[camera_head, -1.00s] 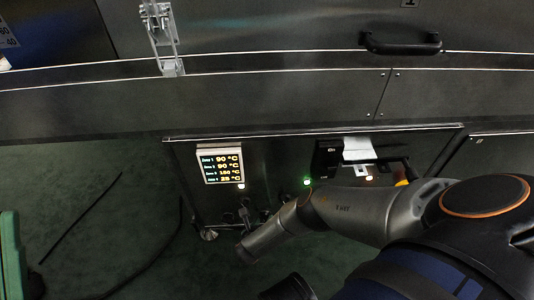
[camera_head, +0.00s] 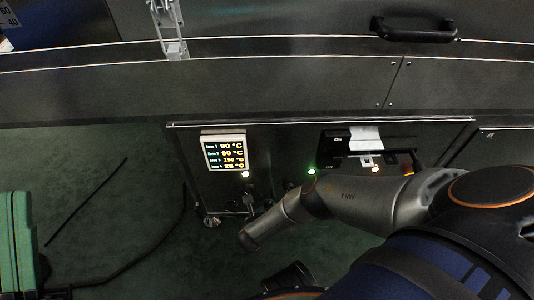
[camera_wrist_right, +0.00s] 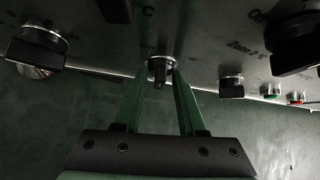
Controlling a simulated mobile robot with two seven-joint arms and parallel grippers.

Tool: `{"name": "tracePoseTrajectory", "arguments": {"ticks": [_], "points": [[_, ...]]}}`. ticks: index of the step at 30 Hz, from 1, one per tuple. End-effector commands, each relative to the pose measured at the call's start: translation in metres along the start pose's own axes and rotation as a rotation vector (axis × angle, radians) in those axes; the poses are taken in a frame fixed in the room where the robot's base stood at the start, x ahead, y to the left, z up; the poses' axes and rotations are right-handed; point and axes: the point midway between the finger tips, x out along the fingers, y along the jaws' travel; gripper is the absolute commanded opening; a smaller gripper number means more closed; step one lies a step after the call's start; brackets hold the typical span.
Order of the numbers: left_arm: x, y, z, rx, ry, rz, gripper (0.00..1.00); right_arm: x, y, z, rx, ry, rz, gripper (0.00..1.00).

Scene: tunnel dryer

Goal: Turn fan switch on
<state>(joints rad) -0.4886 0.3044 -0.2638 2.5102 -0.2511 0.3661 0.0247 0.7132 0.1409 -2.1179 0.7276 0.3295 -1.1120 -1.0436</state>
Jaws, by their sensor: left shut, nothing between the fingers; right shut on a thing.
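In the right wrist view, my right gripper (camera_wrist_right: 160,78) comes up from below with its two green fingers. It is shut on a small dark toggle switch (camera_wrist_right: 159,70), which has a round metal collar and sits on the lower part of the control panel (camera_wrist_right: 205,60). In the head view, my right arm reaches across in front of the panel (camera_head: 225,195), and I cannot make out the right gripper's fingers there. I cannot make out my left gripper in either view.
In the wrist view, dark knobs (camera_wrist_right: 38,50) flank the switch. A green shape (camera_head: 18,240) is cut off at the left edge. Dark floor lies below.

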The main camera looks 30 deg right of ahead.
Motion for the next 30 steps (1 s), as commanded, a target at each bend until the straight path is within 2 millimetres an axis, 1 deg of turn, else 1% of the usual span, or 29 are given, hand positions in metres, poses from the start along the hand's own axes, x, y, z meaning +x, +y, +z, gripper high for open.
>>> {"name": "tracePoseTrajectory", "arguments": {"ticks": [8,14,24,30], "points": [[0.001,-0.001,-0.001,0.001,-0.001,0.0,0.0,0.0,-0.001,0.0,0.005,0.0,0.004,0.0],[0.005,-0.004,-0.006,-0.004,0.001,-0.003,0.0,-0.001,-0.004,0.001,0.045,0.001,0.042,0.0],[0.016,-0.013,-0.02,-0.016,0.012,-0.01,0.0,0.001,-0.009,-0.001,0.224,0.003,0.219,0.0],[0.015,-0.012,-0.019,-0.015,0.017,-0.007,0.0,0.004,-0.011,-0.004,0.359,0.003,0.353,0.0]]}}
